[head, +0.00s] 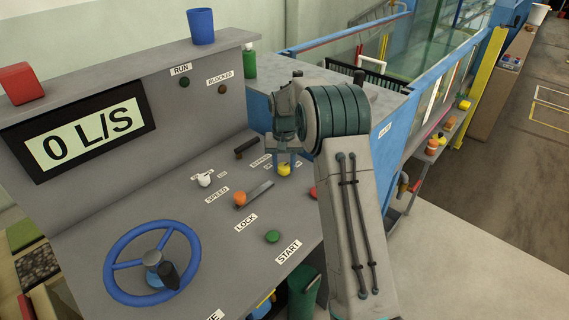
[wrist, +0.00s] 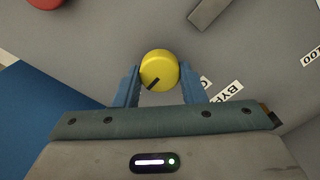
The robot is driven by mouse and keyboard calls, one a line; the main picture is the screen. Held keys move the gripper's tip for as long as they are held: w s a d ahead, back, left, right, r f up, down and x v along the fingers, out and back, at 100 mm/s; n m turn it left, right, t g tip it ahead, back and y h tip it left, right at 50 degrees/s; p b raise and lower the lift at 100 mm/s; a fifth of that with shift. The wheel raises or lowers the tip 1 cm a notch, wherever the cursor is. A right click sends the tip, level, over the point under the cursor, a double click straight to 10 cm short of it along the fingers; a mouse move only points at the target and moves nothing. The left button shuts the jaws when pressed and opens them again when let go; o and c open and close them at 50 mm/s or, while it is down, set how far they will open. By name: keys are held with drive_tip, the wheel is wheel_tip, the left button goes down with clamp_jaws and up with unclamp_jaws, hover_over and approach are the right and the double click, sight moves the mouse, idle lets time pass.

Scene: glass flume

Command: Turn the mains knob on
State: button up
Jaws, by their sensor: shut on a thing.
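A yellow round knob with a dark pointer line (wrist: 160,69) sits on the grey sloping panel, between the fingertips of my gripper (wrist: 158,84). It also shows in the head view (head: 285,170), just below my gripper (head: 283,158). My blue fingers are shut on the knob's sides. The pointer line points toward the lower left in the wrist view. A label beside the knob reads "BYP…" (wrist: 222,95), partly hidden by my right finger. In the head view my arm hides part of the panel and its labels. I cannot read a mains label.
The panel also holds a blue handwheel (head: 152,262), an orange-ended lever (head: 241,199), a green button (head: 272,236), a white knob (head: 204,179) and a red knob (head: 312,193). The display (head: 88,135) reads 0 L/S.

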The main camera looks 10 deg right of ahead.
sight(284, 165)
drive_tip(key=shift+w+r, duration=0.15)
drive_tip(key=o, duration=1)
wheel_tip(284, 165, up, 14)
drive_tip(key=shift+f, duration=0.2)
